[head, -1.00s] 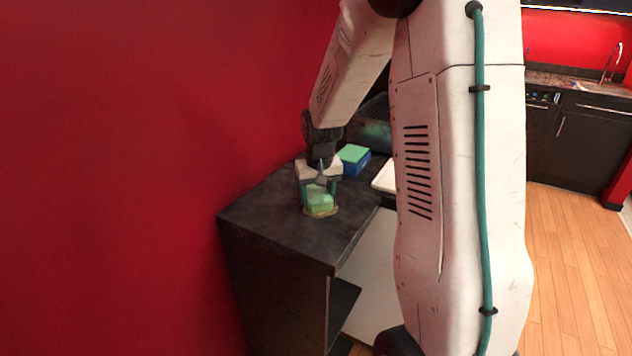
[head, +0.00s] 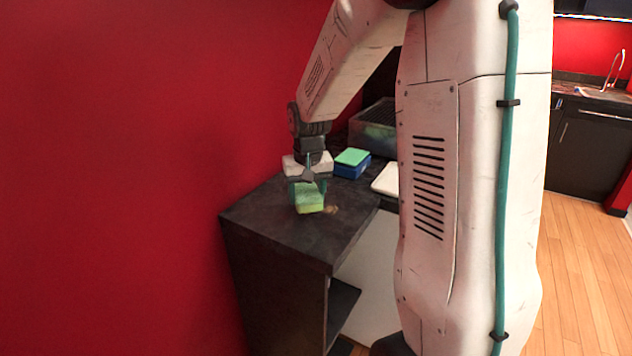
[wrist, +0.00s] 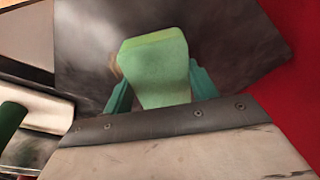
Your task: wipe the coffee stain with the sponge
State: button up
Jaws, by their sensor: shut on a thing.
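My gripper (head: 308,188) points down over the dark counter (head: 285,228) and is shut on the green sponge (head: 310,204). The sponge has a yellow-green lower layer and appears to rest on the counter; contact is hard to confirm. In the wrist view the sponge (wrist: 154,70) sits between my two teal fingers. A small brown coffee stain (head: 332,210) shows on the counter just right of the sponge. In the wrist view a brownish patch (wrist: 116,66) shows at the sponge's left edge. Any stain under the sponge is hidden.
A blue box with a green top (head: 351,163) stands behind the sponge. A white flat item (head: 386,180) lies to its right, partly hidden by my arm. A dark see-through bin (head: 374,128) stands at the back. The red wall is close on the left.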

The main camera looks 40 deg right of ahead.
jog(key=shift+r, duration=2.05)
